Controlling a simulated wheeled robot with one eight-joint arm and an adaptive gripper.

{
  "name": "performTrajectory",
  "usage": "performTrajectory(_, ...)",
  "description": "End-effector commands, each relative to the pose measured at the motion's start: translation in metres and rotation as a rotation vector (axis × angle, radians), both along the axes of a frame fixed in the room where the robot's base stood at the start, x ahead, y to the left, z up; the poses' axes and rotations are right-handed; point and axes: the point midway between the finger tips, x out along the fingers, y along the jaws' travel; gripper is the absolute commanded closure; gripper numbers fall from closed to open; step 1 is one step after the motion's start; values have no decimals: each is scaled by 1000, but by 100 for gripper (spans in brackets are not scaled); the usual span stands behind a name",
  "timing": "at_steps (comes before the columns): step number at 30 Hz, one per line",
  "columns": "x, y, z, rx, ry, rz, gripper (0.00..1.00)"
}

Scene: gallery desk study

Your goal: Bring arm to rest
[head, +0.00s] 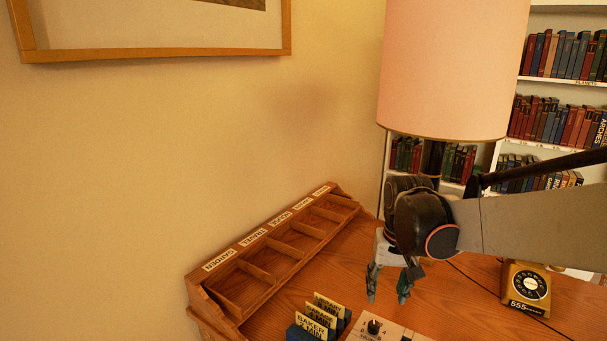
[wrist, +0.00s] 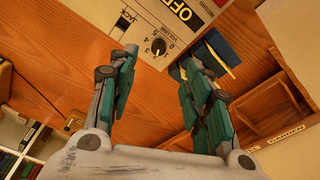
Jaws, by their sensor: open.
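My gripper (head: 388,284) hangs above the wooden desk (head: 455,310) in the head view, fingers pointing down. Its two green-padded fingers are apart with nothing between them. In the wrist view the gripper (wrist: 160,85) is also open and empty. Below it in that view lie bare desk wood and a light panel (wrist: 190,22) with a volume knob (wrist: 158,46). My arm reaches in from the right in the head view. The gripper touches nothing that I can see.
A wooden compartment rack (head: 262,280) with labels stands against the wall. Dark holders with yellow cards (head: 318,318) sit in front of it. A rotary telephone (head: 527,285) is at the right. A large lampshade (head: 455,70) hangs close above my arm. Bookshelves (head: 560,120) stand behind.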

Motion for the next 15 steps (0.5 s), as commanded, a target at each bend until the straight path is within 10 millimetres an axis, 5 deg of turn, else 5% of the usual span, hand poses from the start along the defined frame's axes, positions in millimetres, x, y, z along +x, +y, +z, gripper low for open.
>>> performTrajectory(6,-49,0,31,-5,-120,32,55)
performTrajectory(15,-114,-1,49,-19,-284,75,55)
